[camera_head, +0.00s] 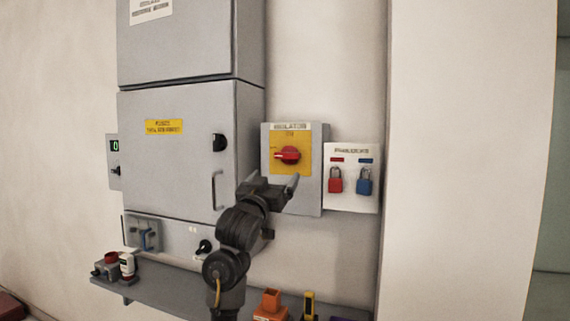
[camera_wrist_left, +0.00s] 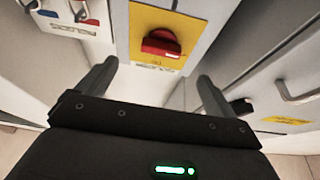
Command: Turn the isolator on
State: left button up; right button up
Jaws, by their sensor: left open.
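The isolator is a grey box (camera_head: 314,197) on the wall with a yellow plate (camera_head: 291,138) and a red rotary handle (camera_head: 289,155). The handle's grip lies about horizontal in the head view. My left gripper (camera_head: 271,184) is open and empty, just below the handle and in front of the box's lower part. In the left wrist view, the red handle (camera_wrist_left: 160,43) shows beyond the two spread fingers (camera_wrist_left: 156,76), apart from them. My right gripper is not in view.
A large grey cabinet (camera_head: 175,178) with a bar handle (camera_head: 216,190) stands left of the isolator. A white padlock board (camera_head: 352,197) with a red padlock (camera_head: 335,180) and a blue padlock (camera_head: 364,181) is on the right. A shelf (camera_head: 180,291) with small items runs below.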

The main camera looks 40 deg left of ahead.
aim_at(286, 156)
pick_arm(q)
jog(key=p+x, duration=0.1)
jog(key=x, duration=0.2)
jog(key=p+x, duration=0.1)
jog(key=x, duration=0.2)
jog(key=r+p+x, duration=0.1)
jog(key=x, duration=0.3)
jog(key=shift+s+a+p, duration=0.1)
jog(key=shift+s+p, duration=0.2)
jog(key=shift+p, duration=0.1)
jog(key=shift+w+a+r, duration=0.15)
jog(key=shift+w, duration=0.35)
jog(key=c, duration=1)
